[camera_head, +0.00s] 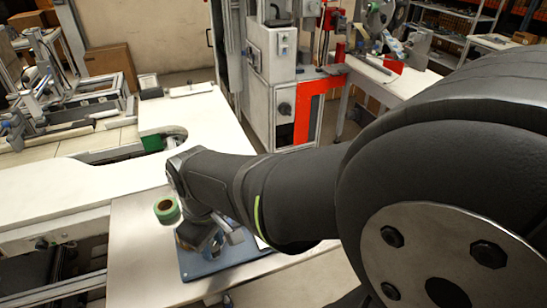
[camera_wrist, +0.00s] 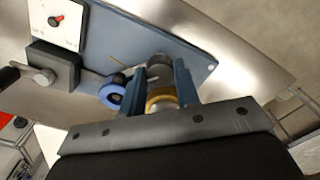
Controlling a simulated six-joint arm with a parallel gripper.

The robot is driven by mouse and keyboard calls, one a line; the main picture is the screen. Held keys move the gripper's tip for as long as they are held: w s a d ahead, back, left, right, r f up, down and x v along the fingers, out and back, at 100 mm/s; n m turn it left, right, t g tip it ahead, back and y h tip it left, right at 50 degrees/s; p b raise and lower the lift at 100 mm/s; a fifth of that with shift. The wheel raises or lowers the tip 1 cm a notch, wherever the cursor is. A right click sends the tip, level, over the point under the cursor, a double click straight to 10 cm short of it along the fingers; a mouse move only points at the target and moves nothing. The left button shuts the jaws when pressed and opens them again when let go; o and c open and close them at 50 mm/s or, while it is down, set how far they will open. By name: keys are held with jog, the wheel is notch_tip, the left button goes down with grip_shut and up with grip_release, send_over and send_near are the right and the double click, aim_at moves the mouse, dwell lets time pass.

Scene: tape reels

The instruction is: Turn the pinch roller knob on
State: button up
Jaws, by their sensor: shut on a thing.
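In the wrist view, a white panel (camera_wrist: 57,20) at the upper left carries a small red-marked knob (camera_wrist: 57,20); its lettering is too small to read. My gripper (camera_wrist: 160,72) is away to the right of that knob. Its two blue fingers are closed around a round yellow-tan piece (camera_wrist: 160,97), with a grey round part (camera_wrist: 158,68) beyond it. The fingers hide much of both. In the head view, my gripper (camera_head: 216,238) is low over the blue plate (camera_head: 200,265), and my arm hides part of the plate; the knob cannot be made out there.
In the wrist view, a blue-rimmed roller (camera_wrist: 112,95) sits just left of my fingers, and a dark block (camera_wrist: 52,62) with a grey cylinder stands farther left. A red-and-grey machine (camera_head: 285,80) stands behind.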

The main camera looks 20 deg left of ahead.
aim_at(213, 246)
jog(key=shift+a+r, duration=0.1)
jog(key=o, duration=1)
notch_tip(213, 246, up, 17)
jog(key=shift+r, duration=0.15)
notch_tip(213, 246, down, 18)
jog(key=shift+r, duration=0.25)
dwell(0.5)
